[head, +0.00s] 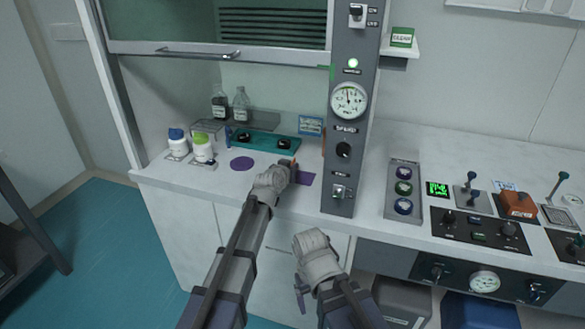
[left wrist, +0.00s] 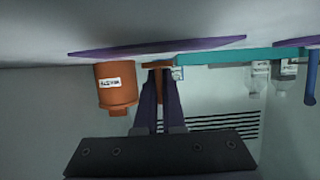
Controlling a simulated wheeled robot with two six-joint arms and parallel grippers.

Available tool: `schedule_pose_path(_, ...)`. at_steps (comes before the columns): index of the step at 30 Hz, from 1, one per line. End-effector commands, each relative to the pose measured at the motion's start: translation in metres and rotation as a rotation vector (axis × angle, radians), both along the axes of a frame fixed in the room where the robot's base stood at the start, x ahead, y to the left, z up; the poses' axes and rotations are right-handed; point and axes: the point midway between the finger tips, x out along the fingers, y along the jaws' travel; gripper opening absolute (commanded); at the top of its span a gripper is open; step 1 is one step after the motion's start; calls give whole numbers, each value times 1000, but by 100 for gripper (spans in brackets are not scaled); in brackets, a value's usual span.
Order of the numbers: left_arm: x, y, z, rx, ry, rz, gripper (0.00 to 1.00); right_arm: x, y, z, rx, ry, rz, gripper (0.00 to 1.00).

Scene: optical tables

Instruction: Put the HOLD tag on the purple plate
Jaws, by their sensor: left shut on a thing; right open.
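My left gripper (head: 292,168) is shut on a small orange-brown piece, likely the HOLD tag (left wrist: 158,66), at the square purple plate (head: 306,179). In the left wrist view, which looks upside down, the left fingers (left wrist: 159,88) pinch the piece close to the purple plate (left wrist: 190,47). I cannot tell whether it touches the plate, and its writing is not readable. A round purple plate (head: 242,163) lies further left on the counter. My right gripper (head: 302,288) is open and empty, low in front of the cabinet.
An orange labelled container (left wrist: 115,88) stands close beside the left fingers. White bottles (head: 203,149) stand at left. A grey gauge column (head: 344,170) rises just right of the square plate.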

Motion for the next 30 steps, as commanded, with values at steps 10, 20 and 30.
schedule_pose_path(10, -7, -2, -9, -1, 17, -6, 36, 0, 0, -5, 0, 0, 0, 80)
schedule_pose_path(20, -9, -2, -8, -3, 18, -6, 36, 0, 0, -4, 0, 0, 0, 80)
schedule_pose_path(30, -30, 5, 16, -2, 15, -5, 36, 0, 0, 19, 0, 0, 0, 80)
